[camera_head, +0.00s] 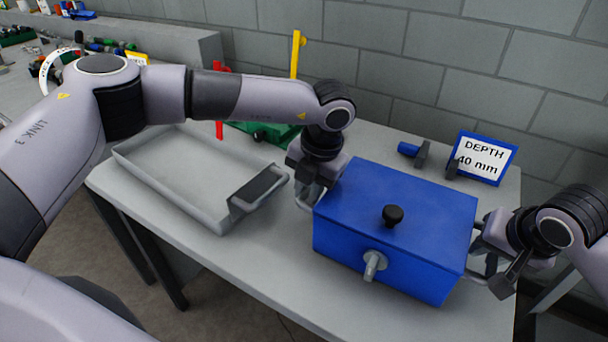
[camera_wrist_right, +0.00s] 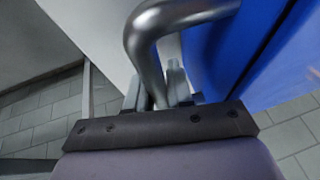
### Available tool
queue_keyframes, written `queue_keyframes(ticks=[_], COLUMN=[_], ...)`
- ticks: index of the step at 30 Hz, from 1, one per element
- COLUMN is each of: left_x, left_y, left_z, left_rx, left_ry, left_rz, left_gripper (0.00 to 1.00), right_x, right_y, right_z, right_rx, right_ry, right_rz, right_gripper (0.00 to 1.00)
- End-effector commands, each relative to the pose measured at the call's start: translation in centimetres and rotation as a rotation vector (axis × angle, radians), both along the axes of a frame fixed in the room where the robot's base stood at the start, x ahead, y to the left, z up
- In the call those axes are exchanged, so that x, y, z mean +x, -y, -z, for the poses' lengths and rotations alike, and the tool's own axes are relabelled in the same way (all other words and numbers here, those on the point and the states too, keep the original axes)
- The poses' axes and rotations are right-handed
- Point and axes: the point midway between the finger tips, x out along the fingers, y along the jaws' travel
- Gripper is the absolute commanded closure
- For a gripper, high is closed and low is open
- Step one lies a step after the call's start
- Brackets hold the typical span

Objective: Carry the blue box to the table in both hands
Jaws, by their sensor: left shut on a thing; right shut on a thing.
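The blue box (camera_head: 345,235) with a black knob on its lid and a grey latch on its front is over the right part of the grey table (camera_head: 215,262). I cannot tell whether its base touches the tabletop. My left gripper (camera_head: 310,190) is shut at the box's left side, on what looks like a metal handle. My right gripper (camera_head: 482,262) is shut on the metal handle at the box's right side. In the right wrist view that bent handle (camera_wrist_right: 150,45) runs between the fingers (camera_wrist_right: 165,90), beside the box's blue wall (camera_wrist_right: 220,55).
A grey tray (camera_head: 185,190) with a dark-topped block lies on the table's left part. A "DEPTH 40 mm" sign (camera_head: 484,160) and a blue-and-black tool (camera_head: 415,152) are behind the box. A green stand (camera_head: 262,136) with red and yellow posts is at the back.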

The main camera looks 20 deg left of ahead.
Motion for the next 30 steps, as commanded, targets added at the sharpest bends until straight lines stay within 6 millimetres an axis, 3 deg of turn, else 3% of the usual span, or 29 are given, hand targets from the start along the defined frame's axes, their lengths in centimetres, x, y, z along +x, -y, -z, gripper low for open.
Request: queue_keyframes(ticks=[5, 6, 8, 20, 30], left_x=[0.1, 0.0, 0.0, 0.0, -0.1], left_y=[0.0, 0.0, 0.0, 0.2, 1.5], left_z=[0.6, 0.8, 0.7, 0.0, -6.6], left_rx=[-0.002, 0.0, 0.0, -0.001, -0.002], left_ry=[0.005, 0.0, 0.0, 0.001, 0.005], left_rz=[0.0, 0.0, 0.0, 0.0, 0.001], left_gripper=[1.0, 0.72, 0.53, 0.53, 0.53], right_x=[0.1, 0.0, 0.0, 0.0, 0.0], right_y=[0.0, 0.0, 0.0, 0.0, 0.0], right_z=[0.6, 0.8, 0.7, 0.7, 0.7], right_rx=[0.003, 0.0, 0.0, 0.0, 0.0], right_ry=[0.008, 0.0, 0.0, 0.0, 0.0], right_rz=[0.0, 0.0, 0.0, 0.0, 0.0], right_gripper=[1.0, 0.72, 0.53, 0.53, 0.53])
